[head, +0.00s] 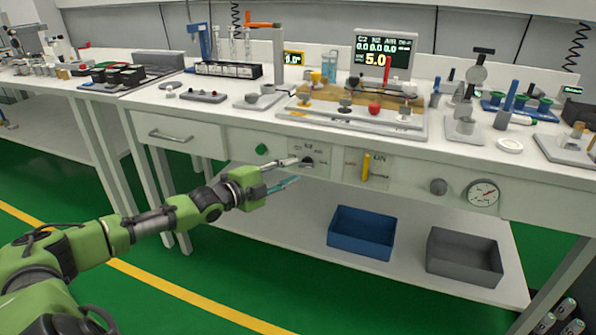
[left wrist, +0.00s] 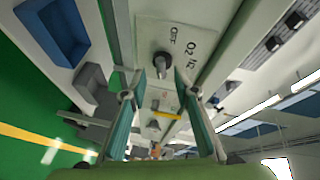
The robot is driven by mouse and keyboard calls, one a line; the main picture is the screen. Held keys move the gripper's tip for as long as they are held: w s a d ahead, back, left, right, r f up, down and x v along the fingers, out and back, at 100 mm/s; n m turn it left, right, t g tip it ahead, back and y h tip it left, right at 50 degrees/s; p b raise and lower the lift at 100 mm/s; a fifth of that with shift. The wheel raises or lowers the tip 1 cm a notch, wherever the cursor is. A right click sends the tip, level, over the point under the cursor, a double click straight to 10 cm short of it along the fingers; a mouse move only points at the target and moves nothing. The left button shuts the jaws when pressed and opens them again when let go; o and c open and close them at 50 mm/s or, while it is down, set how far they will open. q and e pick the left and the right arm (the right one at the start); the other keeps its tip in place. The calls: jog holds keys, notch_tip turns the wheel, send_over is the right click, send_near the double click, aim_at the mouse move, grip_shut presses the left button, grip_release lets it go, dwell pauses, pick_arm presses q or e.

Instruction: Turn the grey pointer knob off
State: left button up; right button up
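The grey pointer knob (head: 307,162) is on a pale panel on the bench front, partly hidden by my upper left finger in the head view. In the left wrist view the knob (left wrist: 161,63) shows a dark round base and a grey grip, with OFF and O2 among the printed labels. I cannot tell exactly which label it points to. My left gripper (head: 296,170) is open in front of the panel. In the left wrist view the fingers of the gripper (left wrist: 162,78) are apart, one on each side of the knob, with nothing gripped. My right gripper is out of view.
A green knob (head: 262,149) is left of the panel. A yellow lever (head: 366,167), a round grey knob (head: 438,187) and a gauge (head: 483,193) are to the right. A blue bin (head: 361,233) and grey bin (head: 464,257) stand on the lower shelf.

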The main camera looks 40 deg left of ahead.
aim_at(302, 167)
pick_arm(q)
jog(key=shift+b+x, duration=0.45)
jog(key=shift+x, duration=1.4)
grip_shut()
